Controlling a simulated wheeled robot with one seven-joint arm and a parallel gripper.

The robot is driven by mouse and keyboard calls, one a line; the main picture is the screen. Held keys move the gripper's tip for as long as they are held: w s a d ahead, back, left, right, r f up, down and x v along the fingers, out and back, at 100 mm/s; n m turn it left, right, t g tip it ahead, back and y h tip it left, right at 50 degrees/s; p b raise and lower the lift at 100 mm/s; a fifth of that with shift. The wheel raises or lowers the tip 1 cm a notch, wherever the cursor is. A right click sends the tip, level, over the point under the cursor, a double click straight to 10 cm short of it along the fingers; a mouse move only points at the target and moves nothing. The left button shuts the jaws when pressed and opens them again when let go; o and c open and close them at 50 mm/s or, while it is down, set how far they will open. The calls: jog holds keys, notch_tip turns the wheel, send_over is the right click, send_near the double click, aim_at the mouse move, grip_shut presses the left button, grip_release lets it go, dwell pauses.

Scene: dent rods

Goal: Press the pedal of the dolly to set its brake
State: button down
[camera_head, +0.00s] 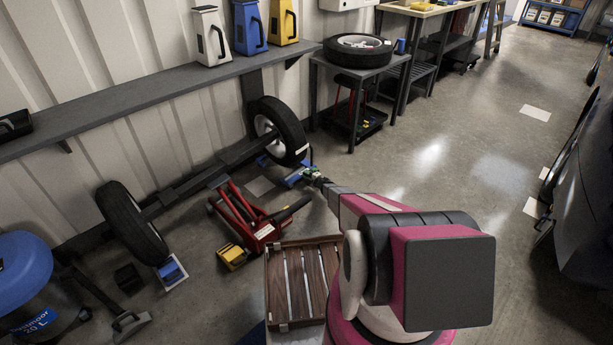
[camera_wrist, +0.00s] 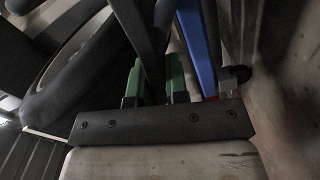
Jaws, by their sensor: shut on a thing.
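The dolly appears to be the low blue frame (camera_head: 293,179) at the foot of the right-hand wheel in the head view. In the wrist view its long blue bar (camera_wrist: 198,45) runs just right of my fingers. My gripper (camera_head: 311,174) is low beside it, at the end of my outstretched arm. In the wrist view my green-tipped gripper (camera_wrist: 156,88) is shut on a narrow dark bar (camera_wrist: 140,35). A small dark knob (camera_wrist: 237,74) lies right of the blue bar. I cannot tell which part is the pedal, nor whether it is down.
The mounted wheel (camera_head: 279,131) stands close behind my gripper; its tyre (camera_wrist: 85,70) fills the wrist view's left. A red floor jack (camera_head: 250,216) and a slatted wooden crate (camera_head: 296,243) lie nearer. A metal table (camera_head: 363,67) stands behind. Open floor (camera_head: 440,165) is at the right.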

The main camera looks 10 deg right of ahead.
notch_tip(320, 180, down, 2)
jog(key=n, duration=0.4)
jog(key=shift+s+a+n, duration=0.1)
jog(key=shift+n, duration=0.3)
jog(key=c, duration=1.1)
grip_release()
